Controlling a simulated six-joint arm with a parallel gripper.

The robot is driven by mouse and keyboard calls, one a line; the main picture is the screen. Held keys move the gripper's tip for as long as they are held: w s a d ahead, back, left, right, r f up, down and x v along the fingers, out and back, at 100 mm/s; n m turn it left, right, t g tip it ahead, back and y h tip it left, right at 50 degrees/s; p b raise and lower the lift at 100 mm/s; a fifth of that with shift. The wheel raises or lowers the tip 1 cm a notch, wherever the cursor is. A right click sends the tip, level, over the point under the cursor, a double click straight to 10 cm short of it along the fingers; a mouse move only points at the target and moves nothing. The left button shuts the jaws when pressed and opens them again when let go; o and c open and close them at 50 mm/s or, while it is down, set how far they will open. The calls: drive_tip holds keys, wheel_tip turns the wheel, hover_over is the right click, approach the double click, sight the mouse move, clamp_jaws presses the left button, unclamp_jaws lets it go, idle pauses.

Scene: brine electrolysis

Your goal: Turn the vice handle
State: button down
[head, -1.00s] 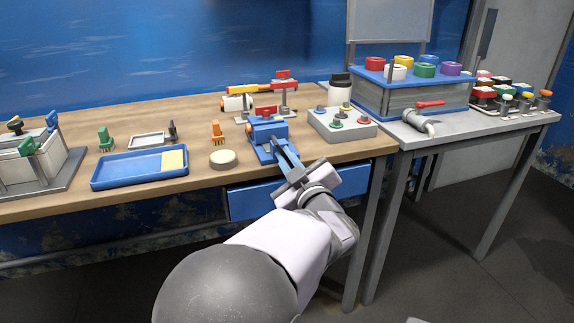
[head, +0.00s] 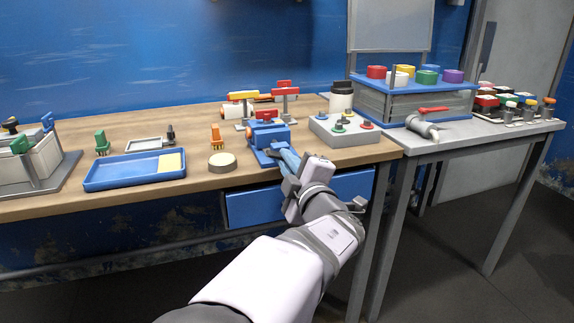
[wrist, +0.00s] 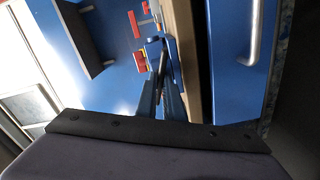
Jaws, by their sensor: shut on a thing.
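The blue vice (head: 268,134) stands at the front edge of the wooden bench, right of the middle, with a red part on top. My gripper (head: 279,154) reaches it from the front right, its blue fingers pointing at the vice's front. In the wrist view, the two blue fingers (wrist: 161,78) are close together on a thin dark bar, which seems to be the vice handle (wrist: 164,68). The fingers hide most of the handle in the head view. Part of the vice also shows beyond the fingertips in the wrist view.
A grey box with coloured knobs (head: 343,130) stands close right of the vice. A round beige disc (head: 222,162) and a blue tray (head: 134,171) lie to the left. A blue drawer (head: 245,204) is below the bench edge, near my wrist.

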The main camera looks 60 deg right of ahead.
idle(0.4)
drive_tip(key=c, duration=1.9)
unclamp_jaws()
drive_tip(key=shift+o, duration=0.2)
drive_tip(key=shift+s, duration=0.1)
drive_tip(key=p+v, duration=0.2)
drive_tip(key=v, duration=0.5)
drive_tip(key=shift+p, duration=0.35)
drive_tip(key=shift+a, duration=0.1)
